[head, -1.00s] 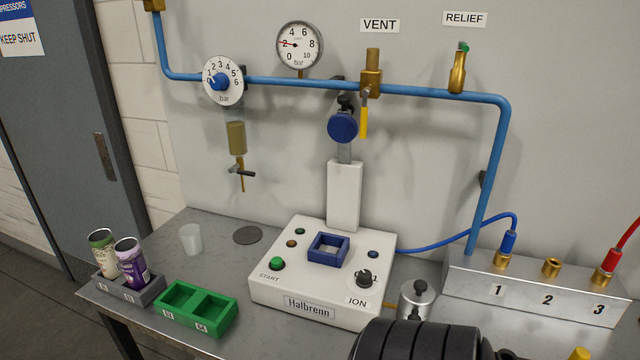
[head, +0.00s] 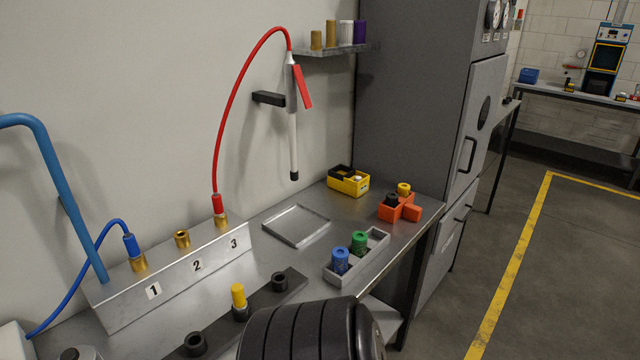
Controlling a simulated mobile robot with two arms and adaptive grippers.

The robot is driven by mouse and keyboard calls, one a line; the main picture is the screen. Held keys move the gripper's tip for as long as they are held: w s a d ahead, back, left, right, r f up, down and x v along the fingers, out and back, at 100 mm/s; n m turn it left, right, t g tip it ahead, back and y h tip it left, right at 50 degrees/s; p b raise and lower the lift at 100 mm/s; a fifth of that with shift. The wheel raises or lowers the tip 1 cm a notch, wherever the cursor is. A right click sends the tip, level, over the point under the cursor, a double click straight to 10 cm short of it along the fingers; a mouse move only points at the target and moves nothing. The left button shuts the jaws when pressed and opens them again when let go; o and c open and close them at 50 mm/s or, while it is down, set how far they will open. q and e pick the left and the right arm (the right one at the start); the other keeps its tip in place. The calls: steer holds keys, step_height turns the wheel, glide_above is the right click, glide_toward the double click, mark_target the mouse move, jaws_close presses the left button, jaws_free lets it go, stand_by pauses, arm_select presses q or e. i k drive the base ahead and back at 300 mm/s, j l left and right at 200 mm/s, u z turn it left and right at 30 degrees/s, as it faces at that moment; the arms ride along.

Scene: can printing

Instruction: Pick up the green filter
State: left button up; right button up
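The green filter (head: 359,242) is a small green cylinder standing upright in a light grey tray (head: 374,259) near the right front of the bench. A blue filter (head: 340,260) stands beside it in the same tray, to its left. Neither of my grippers shows in the head view. A black ribbed part, apparently of my own arm, fills the bottom middle, in front of and below the tray.
A yellow filter (head: 238,296) stands in a dark rack (head: 266,297) with empty rings. Nearby are a silver block with numbered ports (head: 176,278), an empty shallow tray (head: 297,224), a yellow bin (head: 348,184) and an orange holder (head: 411,212). A red hose (head: 224,113) arcs above.

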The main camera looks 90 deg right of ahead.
mark_target(359, 239)
steer(key=z, duration=3)
steer(key=k+l, duration=0.1)
steer(key=l, duration=0.3)
steer(key=k+l, duration=0.1)
steer(key=l, duration=0.35)
steer(key=k+l, duration=0.15)
steer(key=l, duration=0.25)
steer(key=u, duration=0.05)
